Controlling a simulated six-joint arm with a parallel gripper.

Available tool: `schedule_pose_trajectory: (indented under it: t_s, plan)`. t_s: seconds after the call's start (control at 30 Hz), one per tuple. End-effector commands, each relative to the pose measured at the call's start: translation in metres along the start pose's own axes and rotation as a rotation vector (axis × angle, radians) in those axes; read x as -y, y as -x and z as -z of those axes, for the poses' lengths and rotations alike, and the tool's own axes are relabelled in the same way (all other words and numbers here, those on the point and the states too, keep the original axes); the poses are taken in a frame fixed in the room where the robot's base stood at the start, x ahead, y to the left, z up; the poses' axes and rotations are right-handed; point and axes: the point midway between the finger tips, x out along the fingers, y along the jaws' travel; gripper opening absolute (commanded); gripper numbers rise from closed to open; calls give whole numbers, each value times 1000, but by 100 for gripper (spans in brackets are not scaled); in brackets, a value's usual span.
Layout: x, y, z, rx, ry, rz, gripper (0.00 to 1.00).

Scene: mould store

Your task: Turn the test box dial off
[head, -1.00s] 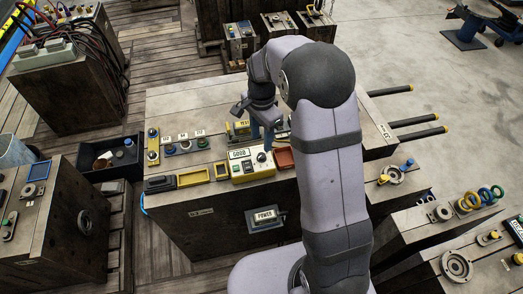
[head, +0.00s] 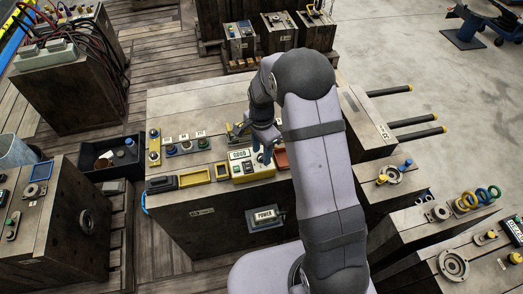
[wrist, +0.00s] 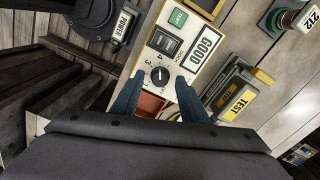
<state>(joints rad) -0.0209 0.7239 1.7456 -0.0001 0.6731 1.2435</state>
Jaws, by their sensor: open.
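The test box (head: 243,171), cream with yellow sides, sits near the front edge of the wooden bench. In the wrist view, its black dial (wrist: 160,76) shows numerals around it, 3 and 4 among them; I cannot tell which mark it points at. A black rocker switch (wrist: 164,41), a green button (wrist: 178,17) and a display (wrist: 201,46) share the panel. My gripper (wrist: 158,86) is open and empty above the box. Its two blue fingers are on either side of the dial in the picture, apparently not touching it. In the head view my gripper (head: 265,147) partly covers the panel.
A grey block with a yellow TEST label (wrist: 238,103) stands close right of the fingers. A red-brown tray (wrist: 150,105) adjoins the box. Yellow trays (head: 194,177) and a row of buttons (head: 186,146) lie to the left. A POWER sign (head: 265,216) is on the bench front.

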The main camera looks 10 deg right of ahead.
Motion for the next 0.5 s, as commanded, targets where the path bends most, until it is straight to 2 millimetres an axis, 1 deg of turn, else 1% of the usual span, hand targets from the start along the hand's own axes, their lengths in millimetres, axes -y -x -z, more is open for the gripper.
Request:
schedule_pose_trajectory:
  t_s: [0.1,0.33,0.37,0.4,0.47,0.5]
  plan:
    - [0,-3,0,0,0,1,40]
    - [0,-4,0,0,0,2,40]
    - [0,-4,0,0,0,2,33]
    - [0,-3,0,0,0,1,23]
    - [0,-3,0,0,0,1,9]
    - [0,-3,0,0,0,1,0]
